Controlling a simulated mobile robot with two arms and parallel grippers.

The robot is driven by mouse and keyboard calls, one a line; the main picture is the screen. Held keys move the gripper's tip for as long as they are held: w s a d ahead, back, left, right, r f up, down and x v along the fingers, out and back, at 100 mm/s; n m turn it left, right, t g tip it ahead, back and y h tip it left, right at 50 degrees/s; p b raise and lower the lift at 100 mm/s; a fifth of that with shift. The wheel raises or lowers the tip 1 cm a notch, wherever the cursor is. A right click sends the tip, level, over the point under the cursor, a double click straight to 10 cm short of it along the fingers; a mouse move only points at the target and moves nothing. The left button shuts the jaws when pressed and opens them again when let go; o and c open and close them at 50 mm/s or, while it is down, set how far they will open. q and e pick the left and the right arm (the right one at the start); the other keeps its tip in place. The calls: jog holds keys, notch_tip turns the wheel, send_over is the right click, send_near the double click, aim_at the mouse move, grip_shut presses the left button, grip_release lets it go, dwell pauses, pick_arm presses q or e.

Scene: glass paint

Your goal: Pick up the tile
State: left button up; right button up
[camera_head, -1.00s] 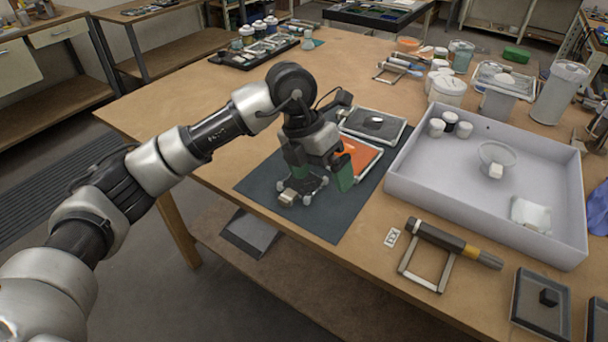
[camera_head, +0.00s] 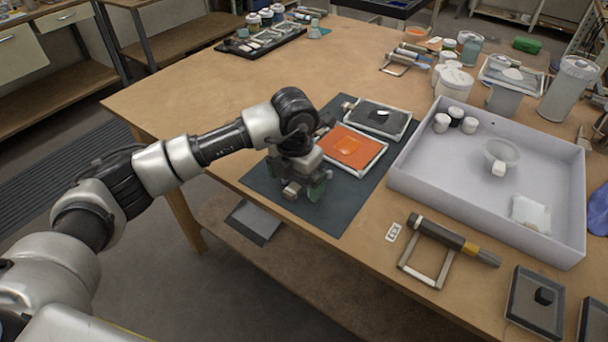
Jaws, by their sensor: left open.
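An orange panel with a pale rim (camera_head: 352,147) lies flat on the dark mat (camera_head: 345,215). A small glossy, see-through orange square (camera_head: 347,146) shows on its middle; I cannot tell whether this square or the panel is the tile. My left gripper (camera_head: 305,190) is open, points down over the mat at the near left of the panel, and looks empty. Its green-padded fingers partly hide the mat beneath, and I cannot tell whether they touch it. A small white piece with dark marks (camera_head: 393,232) lies on the bare table right of the mat. My right gripper is not in view.
A dark framed panel (camera_head: 375,117) lies behind the orange one. A large pale tray (camera_head: 440,186) with small jars, a bowl and a cloth stands to the right. A roller (camera_head: 453,240) lies in front of it. The table's near edge is close to the mat.

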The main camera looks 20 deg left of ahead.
pick_arm(q)
jog(key=shift+f, duration=0.55)
jog(key=c, duration=0.7)
